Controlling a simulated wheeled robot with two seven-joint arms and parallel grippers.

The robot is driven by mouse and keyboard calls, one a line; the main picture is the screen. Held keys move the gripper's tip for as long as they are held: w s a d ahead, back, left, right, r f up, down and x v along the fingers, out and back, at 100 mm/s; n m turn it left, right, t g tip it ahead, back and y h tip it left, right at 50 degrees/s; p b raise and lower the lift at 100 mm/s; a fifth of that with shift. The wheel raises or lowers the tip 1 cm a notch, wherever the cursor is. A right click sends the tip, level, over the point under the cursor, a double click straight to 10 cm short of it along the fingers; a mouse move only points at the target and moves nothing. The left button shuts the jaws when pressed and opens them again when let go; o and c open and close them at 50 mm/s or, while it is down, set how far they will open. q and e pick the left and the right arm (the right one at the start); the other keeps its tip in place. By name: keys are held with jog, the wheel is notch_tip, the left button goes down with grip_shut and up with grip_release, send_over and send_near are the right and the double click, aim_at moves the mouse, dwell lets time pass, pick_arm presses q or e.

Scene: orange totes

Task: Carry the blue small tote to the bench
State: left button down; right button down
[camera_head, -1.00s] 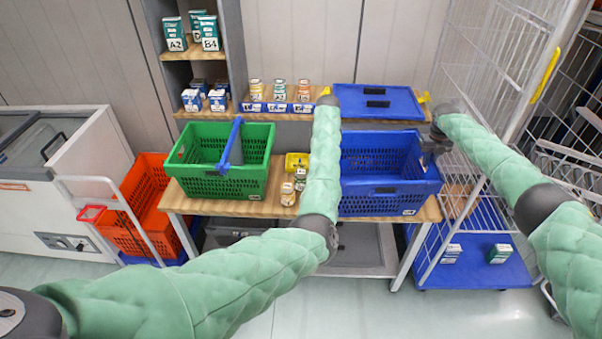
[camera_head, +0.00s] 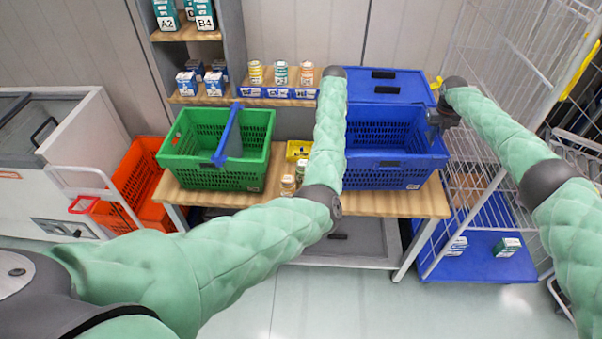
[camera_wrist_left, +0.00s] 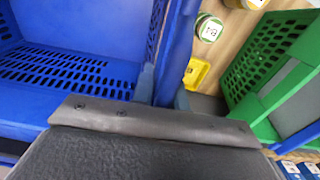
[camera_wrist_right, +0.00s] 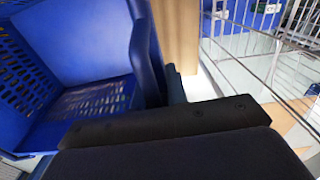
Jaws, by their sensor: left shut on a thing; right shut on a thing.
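The blue small tote (camera_head: 396,164) is at the right part of the wooden bench (camera_head: 400,204), upright and empty where I see inside. A strip of bench shows in front of it. I cannot tell whether its base touches the bench top. My right gripper (camera_head: 436,118) is shut on its right wall, which also shows in the right wrist view (camera_wrist_right: 143,55). My left gripper (camera_wrist_left: 164,97) is shut on its left wall (camera_wrist_left: 176,45); in the head view my left arm hides that gripper.
A green basket (camera_head: 190,178) with a blue handle stands left on the bench. Small jars (camera_head: 288,185) and a yellow bin (camera_head: 298,150) sit between. A flat blue panel (camera_head: 400,88) lies behind the tote. A wire cage (camera_head: 500,60) is close on the right.

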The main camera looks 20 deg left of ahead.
pick_arm(q)
jog(key=shift+a+f, duration=0.1)
pick_arm(e)
jog(key=shift+w+d+f, duration=0.1)
jog(key=shift+d, duration=0.05)
